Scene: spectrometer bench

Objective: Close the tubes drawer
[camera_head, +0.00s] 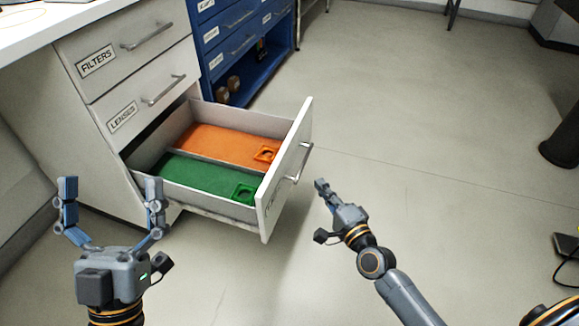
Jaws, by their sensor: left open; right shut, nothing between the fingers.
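The bottom drawer (286,178) of the white cabinet is pulled well out to the right. Its front panel label is too oblique to read. Inside are an orange section (215,143) and a green section (195,172) with a divider between them, each with a small square holder at its front end. My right gripper (321,185) is shut and empty, just right of the drawer front, below and beside its bar handle (300,163), apart from it. My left gripper (110,184) is open and empty, left of the drawer, in front of the cabinet's lower part.
Above it, the FILTERS drawer (120,52) and LENSES drawer (150,98) are shut. A blue cabinet (240,45) with drawers and an open shelf stands behind. The floor (420,130) to the right is mostly clear. A black post (565,140) stands at the right edge.

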